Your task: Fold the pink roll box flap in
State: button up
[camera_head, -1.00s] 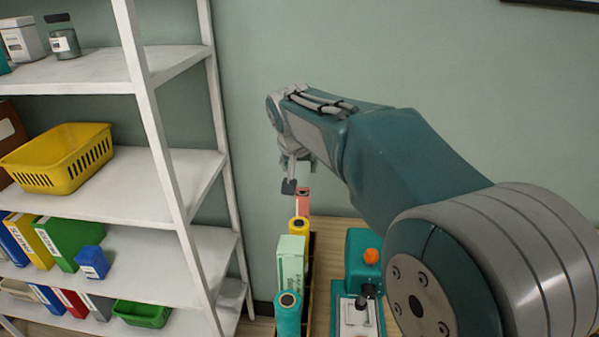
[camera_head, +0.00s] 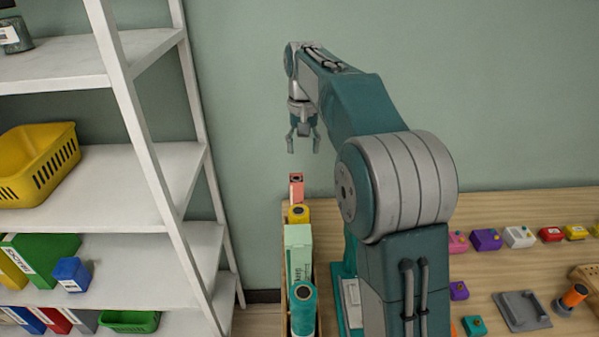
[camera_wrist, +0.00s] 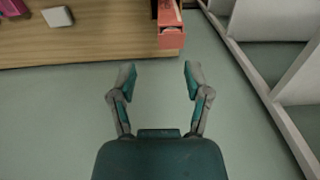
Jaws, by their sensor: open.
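The pink roll box (camera_head: 296,188) stands at the far end of a row of rolls and boxes near the table's left edge. A dark spot shows on its upper part; I cannot tell how its flap stands. In the wrist view the pink box (camera_wrist: 171,35) is at the top, cut off by the frame edge, beyond my fingertips and a little right of centre. My gripper (camera_head: 304,150) hangs above the box, pointing down, apart from it. In the wrist view my gripper (camera_wrist: 160,75) is open, with nothing between its fingers.
A yellow roll (camera_head: 299,214), a pale green box (camera_head: 299,250) and a teal roll (camera_head: 303,308) line up nearer than the pink box. White shelves (camera_head: 120,190) stand close on the left. Small coloured items, such as a purple one (camera_head: 486,239), lie on the wooden table's right.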

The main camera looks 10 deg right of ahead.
aim_at(297, 175)
jog(key=f, duration=0.2)
jog(key=a+f, duration=0.1)
jog(key=f, duration=0.2)
jog(key=a+f, duration=0.1)
jog(key=f, duration=0.1)
jog(key=shift+a+f, duration=0.25)
jog(key=shift+d+f, duration=0.1)
jog(key=shift+d, duration=0.65)
jog(key=c, duration=0.8)
jog(key=shift+a, duration=0.6)
grip_shut()
jog(key=o, duration=0.8)
grip_release()
jog(key=shift+d, duration=0.45)
